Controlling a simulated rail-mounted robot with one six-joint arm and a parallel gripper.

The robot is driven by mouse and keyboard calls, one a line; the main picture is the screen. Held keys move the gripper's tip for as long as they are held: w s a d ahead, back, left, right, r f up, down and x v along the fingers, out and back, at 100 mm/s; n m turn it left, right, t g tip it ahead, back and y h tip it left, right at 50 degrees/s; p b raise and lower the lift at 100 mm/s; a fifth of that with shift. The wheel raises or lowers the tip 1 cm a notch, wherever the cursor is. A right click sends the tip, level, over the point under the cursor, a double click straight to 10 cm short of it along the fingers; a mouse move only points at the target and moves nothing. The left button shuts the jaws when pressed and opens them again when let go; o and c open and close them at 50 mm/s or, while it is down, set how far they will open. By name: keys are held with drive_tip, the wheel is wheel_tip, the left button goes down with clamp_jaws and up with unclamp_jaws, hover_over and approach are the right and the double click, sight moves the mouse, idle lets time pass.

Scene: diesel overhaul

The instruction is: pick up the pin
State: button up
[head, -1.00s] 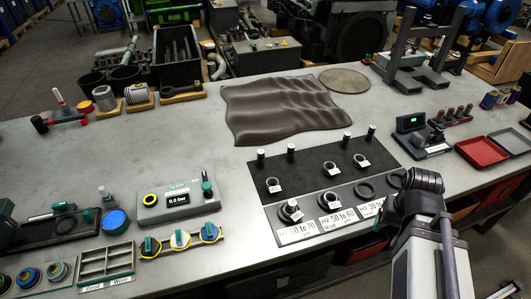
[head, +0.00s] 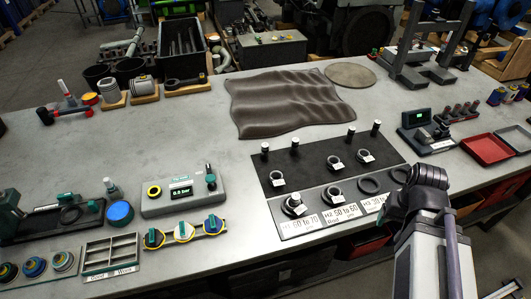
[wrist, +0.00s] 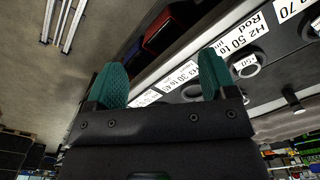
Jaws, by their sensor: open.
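Several upright pins with pale tops stand on a black board (head: 318,160): one at the left (head: 264,150), one beside it (head: 294,145), and two at the right (head: 350,138), (head: 376,128). I cannot tell which one the task means. A pale-topped pin (wrist: 292,99) also shows at the right of the wrist view. My gripper (wrist: 163,82) has two green fingers spread apart, with nothing between them.
Tagged rings and white size labels (head: 340,213) lie along the board's front. A gauge box (head: 182,193) stands to the left. A brown mat (head: 285,103) lies behind; the bench's left middle is clear.

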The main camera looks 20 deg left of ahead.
drive_tip(key=shift+c, duration=0.3)
drive_tip(key=c, duration=0.3)
drive_tip(key=n+t+y+b, duration=0.2)
drive_tip(key=n+t+y, duration=0.1)
drive_tip(key=n, duration=0.6)
approach(265, 145)
wheel_tip(265, 145, down, 2)
drive_tip(key=b+x, duration=0.4)
drive_tip(key=x, duration=0.1)
drive_tip(key=b+x, duration=0.5)
drive_tip(key=x, duration=0.1)
drive_tip(key=shift+w+a+r, duration=0.15)
drive_tip(key=shift+w+a, duration=0.05)
drive_tip(key=shift+r, duration=0.25)
clamp_jaws()
